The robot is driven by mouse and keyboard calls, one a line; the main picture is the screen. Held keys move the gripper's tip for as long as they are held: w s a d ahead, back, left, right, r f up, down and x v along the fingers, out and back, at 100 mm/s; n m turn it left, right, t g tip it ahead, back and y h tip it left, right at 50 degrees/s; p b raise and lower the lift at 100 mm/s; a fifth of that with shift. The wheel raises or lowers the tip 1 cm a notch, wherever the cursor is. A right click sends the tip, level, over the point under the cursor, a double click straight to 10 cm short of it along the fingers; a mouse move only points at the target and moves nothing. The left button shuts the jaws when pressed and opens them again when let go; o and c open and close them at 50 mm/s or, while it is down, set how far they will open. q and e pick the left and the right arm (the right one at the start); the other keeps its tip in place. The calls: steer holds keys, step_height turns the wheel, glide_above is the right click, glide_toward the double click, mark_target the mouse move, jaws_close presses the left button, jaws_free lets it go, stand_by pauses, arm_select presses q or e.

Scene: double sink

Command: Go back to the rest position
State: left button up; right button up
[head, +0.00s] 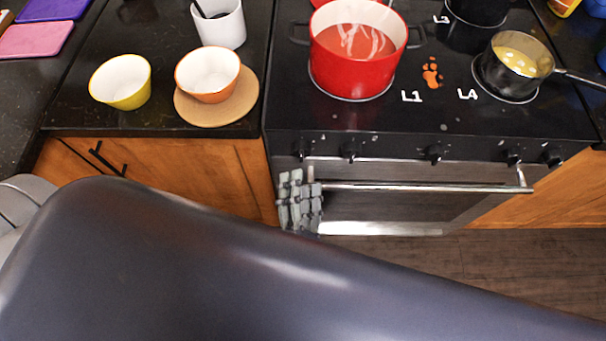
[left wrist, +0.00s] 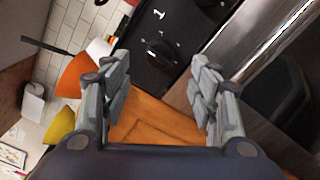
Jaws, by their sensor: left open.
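My left gripper (head: 300,203) hangs in front of the oven, by the left end of its handle (head: 420,187). In the left wrist view its two fingers (left wrist: 161,82) stand wide apart with nothing between them. Behind them are the wooden cabinet (left wrist: 155,125) and the stove's front with a knob (left wrist: 160,50). A large dark link of my own arm crosses the bottom of the head view and hides the floor there. My right gripper is not in view.
A yellow bowl (head: 121,90) and an orange bowl (head: 208,76) on a round board (head: 220,110) stand on the left counter, near a white cup (head: 219,25). A red pot (head: 352,60) and a small pan (head: 517,65) are on the stove. Floor shows at right.

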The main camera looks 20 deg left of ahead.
arm_select(q)
steer(key=d+f+m+g+h, duration=0.2)
steer(key=f+m+h, duration=0.2)
steer(key=f+m, duration=0.4)
steer(key=d+f+m+g+h, duration=0.1)
steer(key=d+f+m+h, duration=0.2)
steer(key=f+m, duration=0.55)
steer(key=s+a+f+m+g+h, duration=0.1)
steer(key=s+a+f+m+g, duration=0.25)
steer(key=f, duration=0.55)
steer(key=s+a+f+m+g, duration=0.25)
steer(key=s+f, duration=0.25)
steer(key=f, duration=0.5)
steer(key=s+a+f+m+g+y, duration=0.1)
steer(key=s+a+f+m+g, duration=0.2)
steer(key=s+a+f, duration=0.3)
steer(key=s+a+f+m+g+y, duration=0.2)
steer(key=s+a+f+m+g, duration=0.2)
steer(key=s, duration=0.6)
steer(key=a+f, duration=0.2)
steer(key=a, duration=0.1)
steer(key=shift+a, duration=0.15)
